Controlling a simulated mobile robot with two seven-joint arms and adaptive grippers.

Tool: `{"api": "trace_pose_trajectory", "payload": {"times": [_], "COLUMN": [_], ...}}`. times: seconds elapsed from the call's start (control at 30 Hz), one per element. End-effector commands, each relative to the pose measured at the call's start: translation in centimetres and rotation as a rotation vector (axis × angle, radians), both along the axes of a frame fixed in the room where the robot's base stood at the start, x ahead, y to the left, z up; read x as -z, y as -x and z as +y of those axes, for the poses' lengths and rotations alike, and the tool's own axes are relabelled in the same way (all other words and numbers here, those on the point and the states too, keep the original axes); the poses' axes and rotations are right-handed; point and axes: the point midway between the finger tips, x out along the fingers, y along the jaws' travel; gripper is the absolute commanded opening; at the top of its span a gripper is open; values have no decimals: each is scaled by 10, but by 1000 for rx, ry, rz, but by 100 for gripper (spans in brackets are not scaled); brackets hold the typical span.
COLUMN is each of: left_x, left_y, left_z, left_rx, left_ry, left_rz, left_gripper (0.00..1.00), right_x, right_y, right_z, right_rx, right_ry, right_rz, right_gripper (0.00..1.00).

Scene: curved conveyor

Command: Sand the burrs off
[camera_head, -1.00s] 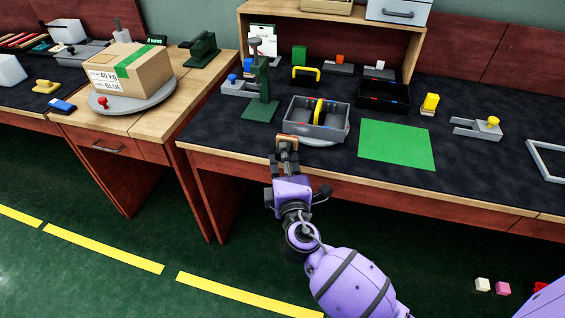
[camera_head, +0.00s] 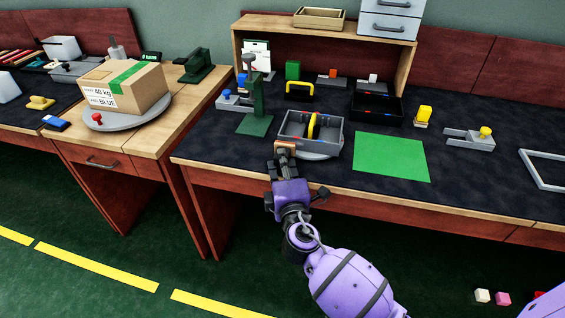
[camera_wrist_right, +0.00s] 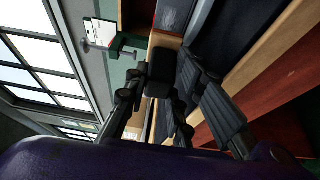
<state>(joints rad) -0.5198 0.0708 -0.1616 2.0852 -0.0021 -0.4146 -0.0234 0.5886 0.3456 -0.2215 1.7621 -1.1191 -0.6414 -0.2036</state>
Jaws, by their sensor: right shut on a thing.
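My right gripper (camera_head: 284,158) is shut on a small tan block (camera_head: 285,147), which looks like a sanding block. It holds the block at the table's front edge, close to the front left corner of a grey open tray (camera_head: 325,149). I cannot tell whether block and tray touch. The tray sits on a round grey plate and holds a yellow disc-like part (camera_head: 312,126) standing on edge. In the right wrist view the dark fingers (camera_wrist_right: 165,85) are near a tan piece (camera_wrist_right: 164,41). Any burrs are too small to see. My left gripper is out of view.
A green mat (camera_head: 391,157) lies right of the tray. A green stand (camera_head: 256,110) is at its left and a black bin (camera_head: 378,107) behind it. A yellow-topped block (camera_head: 423,114) and a grey fixture (camera_head: 470,140) are further right. The dark tabletop beyond the mat is mostly clear.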

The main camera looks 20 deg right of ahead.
Motion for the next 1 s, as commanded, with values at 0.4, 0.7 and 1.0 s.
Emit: {"api": "trace_pose_trajectory", "payload": {"times": [0.4,0.7,1.0], "left_x": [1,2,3], "left_y": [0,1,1], "left_z": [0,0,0], "left_rx": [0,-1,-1], "left_ry": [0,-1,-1], "left_rz": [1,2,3], "left_gripper": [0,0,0], "right_x": [-1,0,0], "right_y": [-5,-10,-15], "right_z": [-3,-6,-10], "right_rx": [0,0,0], "right_ry": [0,1,0], "right_rz": [-1,-1,-1], "right_gripper": [2,2,2]}}
